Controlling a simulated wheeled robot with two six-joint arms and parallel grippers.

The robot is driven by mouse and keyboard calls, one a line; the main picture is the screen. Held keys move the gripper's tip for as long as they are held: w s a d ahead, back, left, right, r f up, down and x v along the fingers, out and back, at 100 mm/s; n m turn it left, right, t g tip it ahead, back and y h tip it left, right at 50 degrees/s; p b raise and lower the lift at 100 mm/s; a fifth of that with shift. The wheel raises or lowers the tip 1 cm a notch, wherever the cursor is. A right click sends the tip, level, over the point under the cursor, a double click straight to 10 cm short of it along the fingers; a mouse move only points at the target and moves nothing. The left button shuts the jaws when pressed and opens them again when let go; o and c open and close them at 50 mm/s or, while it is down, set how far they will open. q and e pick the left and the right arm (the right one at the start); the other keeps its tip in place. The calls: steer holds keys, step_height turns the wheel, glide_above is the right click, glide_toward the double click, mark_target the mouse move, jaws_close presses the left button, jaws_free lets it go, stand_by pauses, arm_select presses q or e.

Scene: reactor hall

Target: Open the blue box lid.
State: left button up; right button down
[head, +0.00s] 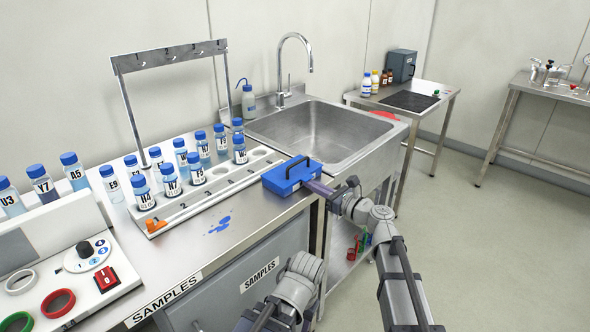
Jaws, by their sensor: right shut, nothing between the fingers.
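The blue box (284,183) sits on the steel counter at its right end, beside the sink. The fingers are shut and hold nothing. Whether they touch the box wall is hard to tell. My left arm shows only as links at the bottom; its gripper is not visible.
A white rack (217,182) with several blue-capped sample bottles stands left of the box. A sink (325,135) lies behind it. A blue spill (220,225) is on the counter in front. A control panel (62,262) stands at the left.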

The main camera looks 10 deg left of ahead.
mark_target(300, 174)
steer(key=shift+r, duration=0.15)
steer(key=shift+r+p, duration=3.35)
steer(key=shift+p, duration=0.1)
steer(key=shift+w+a+r, duration=0.1)
steer(key=shift+w+a+r+p, duration=0.65)
steer(key=shift+a+r+p, duration=0.2)
steer(key=shift+p, duration=0.05)
steer(key=shift+w+a+r+p, duration=0.6)
steer(key=shift+a+r+p, duration=0.2)
steer(key=shift+a+p, duration=0.05)
steer(key=shift+a, duration=0.15)
steer(key=shift+x, duration=1.9)
steer(key=shift+w, duration=0.15)
steer(key=r+p+v, duration=0.2)
steer(key=v, duration=1)
